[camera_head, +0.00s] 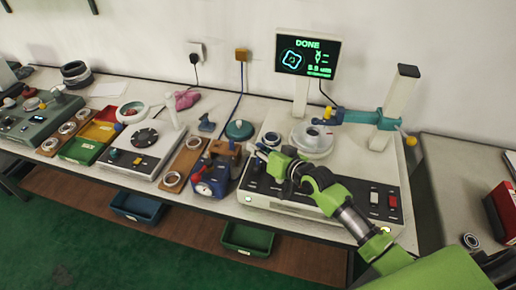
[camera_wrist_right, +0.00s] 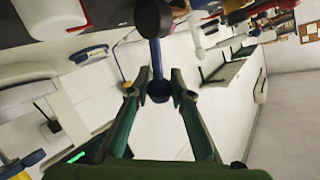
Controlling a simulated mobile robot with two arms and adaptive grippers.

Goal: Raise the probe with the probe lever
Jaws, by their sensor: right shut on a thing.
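My right gripper (camera_head: 260,152) reaches in from the lower right over the left part of the measuring station (camera_head: 290,205). In the wrist view its fingers (camera_wrist_right: 160,90) are closed around a slim blue rod (camera_wrist_right: 157,62) with a dark round knob (camera_wrist_right: 153,18); I cannot tell what this rod belongs to. A teal probe arm (camera_head: 357,117) reaches left from a white column (camera_head: 400,92), over a pale round rotary stage (camera_head: 312,150). A yellow knob (camera_head: 327,114) is at its left end and a yellow ball (camera_head: 411,140) at its right. Whether the probe tip touches anything is unclear. My left gripper is out of view.
The screen (camera_head: 308,54) reads DONE. Left of my gripper stand a blue gauge device (camera_head: 208,182), a wooden ring rack (camera_head: 183,165) and a second grey station (camera_head: 130,155). A gap separates the right-hand bench (camera_head: 460,180).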

